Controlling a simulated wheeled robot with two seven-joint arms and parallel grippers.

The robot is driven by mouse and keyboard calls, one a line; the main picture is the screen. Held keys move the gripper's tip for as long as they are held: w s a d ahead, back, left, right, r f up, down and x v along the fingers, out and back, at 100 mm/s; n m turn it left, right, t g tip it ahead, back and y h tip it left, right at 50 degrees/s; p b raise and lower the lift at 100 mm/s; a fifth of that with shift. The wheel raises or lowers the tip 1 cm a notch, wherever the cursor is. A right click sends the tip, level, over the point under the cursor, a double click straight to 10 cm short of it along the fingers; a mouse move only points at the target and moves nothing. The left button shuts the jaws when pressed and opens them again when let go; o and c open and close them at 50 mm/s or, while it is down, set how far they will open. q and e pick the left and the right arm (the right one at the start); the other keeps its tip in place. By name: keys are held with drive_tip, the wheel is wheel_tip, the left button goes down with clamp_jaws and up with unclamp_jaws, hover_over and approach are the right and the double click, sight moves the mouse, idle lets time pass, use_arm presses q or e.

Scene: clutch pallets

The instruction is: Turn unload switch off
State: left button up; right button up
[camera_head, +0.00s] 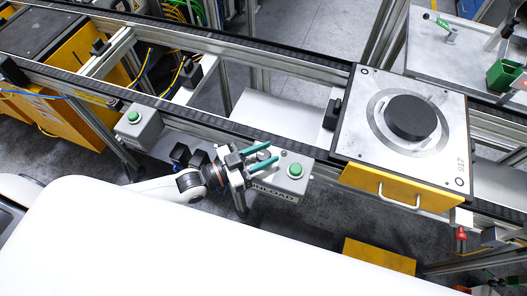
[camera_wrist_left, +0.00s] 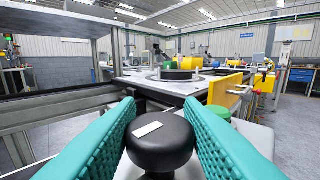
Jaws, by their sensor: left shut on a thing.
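The unload switch is a black round knob (camera_wrist_left: 160,148) with a white mark on top, seen close up in the left wrist view. It stands between the two teal fingers of my left gripper (camera_head: 273,154), which is shut on it. In the head view the fingers hide the knob. The grey control box (camera_head: 297,186) under the gripper carries a partly covered label and a green button (camera_head: 295,170) to the right of the fingers. My right gripper is not in view.
A pallet (camera_head: 350,135) with a black disc (camera_head: 410,117) sits on the conveyor at the right, above a yellow panel (camera_head: 385,189) with a handle. Another grey box (camera_head: 138,126) with a green button stands to the left. Conveyor rails run behind my gripper.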

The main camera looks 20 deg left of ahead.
use_arm(q)
drive_tip(key=o, duration=1)
drive_tip(key=shift+r, duration=0.1)
drive_tip(key=shift+c, duration=0.2)
drive_tip(key=shift+s+a, duration=0.2)
drive_tip(key=b+v, duration=0.2)
drive_tip(key=v, duration=0.9)
drive_tip(key=shift+a, duration=0.15)
drive_tip(key=shift+s, duration=0.1)
